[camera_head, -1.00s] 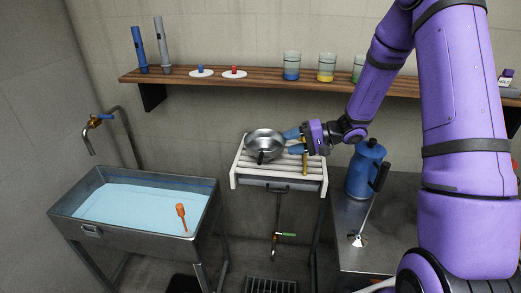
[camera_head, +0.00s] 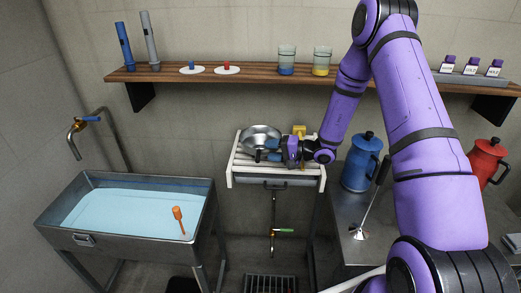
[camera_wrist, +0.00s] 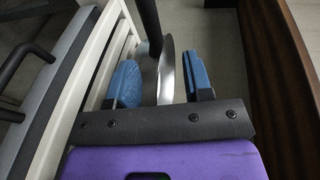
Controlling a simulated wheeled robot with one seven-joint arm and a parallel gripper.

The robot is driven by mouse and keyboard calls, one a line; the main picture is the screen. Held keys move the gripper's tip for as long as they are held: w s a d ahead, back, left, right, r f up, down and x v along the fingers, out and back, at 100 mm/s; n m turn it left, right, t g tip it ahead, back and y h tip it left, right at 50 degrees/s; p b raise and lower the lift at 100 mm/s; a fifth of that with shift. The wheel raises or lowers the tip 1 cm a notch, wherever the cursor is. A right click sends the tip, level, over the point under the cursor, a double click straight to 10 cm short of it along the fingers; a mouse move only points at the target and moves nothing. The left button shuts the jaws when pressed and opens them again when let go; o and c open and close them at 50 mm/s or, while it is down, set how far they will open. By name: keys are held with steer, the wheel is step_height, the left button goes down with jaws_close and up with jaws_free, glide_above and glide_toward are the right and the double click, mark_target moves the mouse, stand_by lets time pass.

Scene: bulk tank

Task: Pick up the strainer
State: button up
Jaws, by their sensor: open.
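The strainer (camera_head: 258,134), a silver bowl with a dark handle, rests on the white slatted rack (camera_head: 232,168) over a small basin. My gripper (camera_head: 273,150) is at the strainer's right side, with its blue fingers overlapping the bowl's right edge in the head view. In the wrist view, my gripper (camera_wrist: 164,82) is open, one blue finger on each side of the strainer's thin silver rim (camera_wrist: 167,72). Gaps show between the rim and both fingers. The dark handle rises beyond the rim there.
A yellow object (camera_head: 299,131) stands on the rack behind my gripper. A wooden shelf (camera_head: 200,74) with beakers runs above. A blue jug (camera_head: 361,165) and a red jug (camera_head: 486,160) stand at right. A tank of pale blue liquid (camera_head: 130,208) is at left.

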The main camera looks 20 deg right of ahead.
mark_target(258, 151)
steer(key=shift+s+a+x, duration=0.1)
steer(key=shift+s+x, duration=0.05)
steer(key=shift+x, duration=0.7)
steer(key=shift+s+a+x, duration=0.1)
steer(key=shift+s+x, duration=0.05)
steer(key=shift+x, duration=0.75)
steer(key=shift+s+a+x, duration=0.1)
steer(key=shift+s+x, duration=0.1)
steer(key=shift+x, duration=0.65)
steer(key=shift+f, duration=0.15)
jaws_close()
